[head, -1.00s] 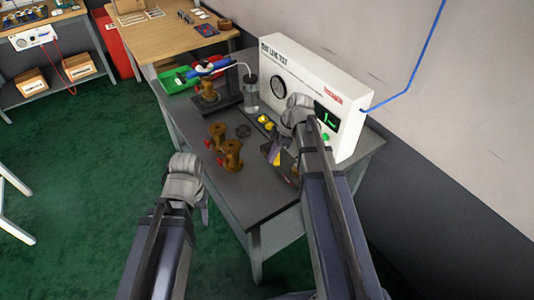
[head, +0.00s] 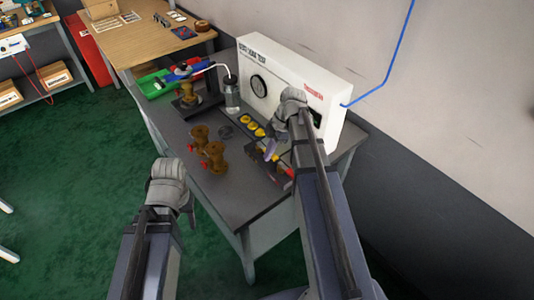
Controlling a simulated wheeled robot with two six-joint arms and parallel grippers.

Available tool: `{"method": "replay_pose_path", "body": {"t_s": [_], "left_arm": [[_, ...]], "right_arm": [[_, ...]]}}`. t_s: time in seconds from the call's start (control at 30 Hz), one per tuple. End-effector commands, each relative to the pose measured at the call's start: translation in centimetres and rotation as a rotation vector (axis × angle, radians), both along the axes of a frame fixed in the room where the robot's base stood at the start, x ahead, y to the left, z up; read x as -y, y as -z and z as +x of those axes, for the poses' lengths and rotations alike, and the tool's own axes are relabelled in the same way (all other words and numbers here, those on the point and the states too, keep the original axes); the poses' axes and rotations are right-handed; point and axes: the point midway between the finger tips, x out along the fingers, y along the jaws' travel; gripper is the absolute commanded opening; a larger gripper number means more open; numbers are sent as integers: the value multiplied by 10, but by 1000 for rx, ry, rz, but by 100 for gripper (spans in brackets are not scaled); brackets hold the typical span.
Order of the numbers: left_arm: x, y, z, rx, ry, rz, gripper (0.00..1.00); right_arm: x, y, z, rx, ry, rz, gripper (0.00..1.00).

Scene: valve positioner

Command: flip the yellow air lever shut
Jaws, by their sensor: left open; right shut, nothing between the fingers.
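My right gripper (head: 271,153) is shut and empty, low over the right part of the grey bench (head: 225,190), in front of the white test box (head: 285,75). A small yellow patch (head: 277,159), possibly the yellow air lever, shows right beside its fingers. The gripper and arm hide most of that spot, so I cannot tell the lever's position or whether it is touched. A red part (head: 289,172) shows next to the arm. My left gripper (head: 191,212) is open and empty, off the bench's front left edge.
Several yellow round pieces (head: 253,127) lie before the box. Two brass valve bodies (head: 214,155) with red parts stand mid-bench. Another brass piece (head: 187,95) stands by a grey cylinder (head: 232,98). The front of the bench is clear.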

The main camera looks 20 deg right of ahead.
Motion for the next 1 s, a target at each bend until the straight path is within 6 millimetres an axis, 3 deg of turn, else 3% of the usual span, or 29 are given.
{"method": "replay_pose_path", "body": {"t_s": [0.6,0.77,0.97,1.0], "left_arm": [[0,0,0,0,0,0,50],[0,0,0,0,0,0,50],[0,0,0,0,0,0,50],[0,-12,0,0,0,0,50]], "right_arm": [[0,0,0,0,3,-4,0],[-13,0,-3,-1,1,-3,0],[-46,0,-11,1,1,-1,0],[-42,-12,-8,1,6,-1,0]]}}
